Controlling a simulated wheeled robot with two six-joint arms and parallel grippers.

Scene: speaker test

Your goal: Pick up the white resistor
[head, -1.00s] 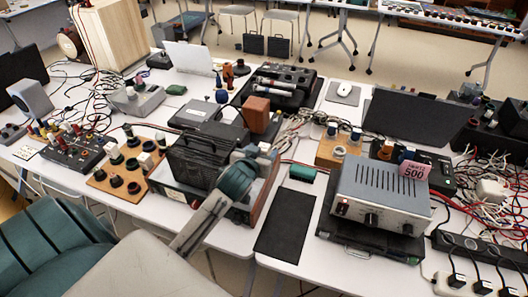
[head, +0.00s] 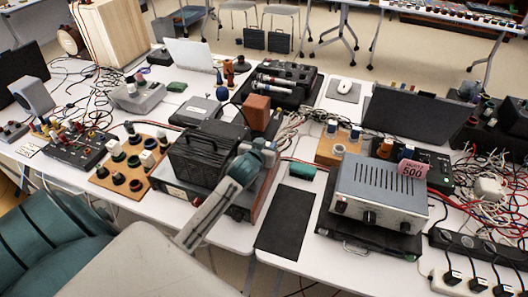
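I cannot make out for certain which thing is the white resistor. A small white block (head: 150,143) stands on the wooden board (head: 104,180) at the left, among several dark knobs. Pale cylinders (head: 275,80) lie on a black device at the back middle. My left arm reaches up from the lower left, and its gripper end (head: 262,148) is over the table in front of the brown block. The fingers are too small and blurred to tell whether they are open or shut. My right gripper is not in view.
A black box (head: 205,155) with a handle stands just left of my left arm's end. A grey power unit (head: 380,190) with a pink "500" tag stands at the right. A black mat (head: 286,222) lies between them. Cables clutter both sides.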

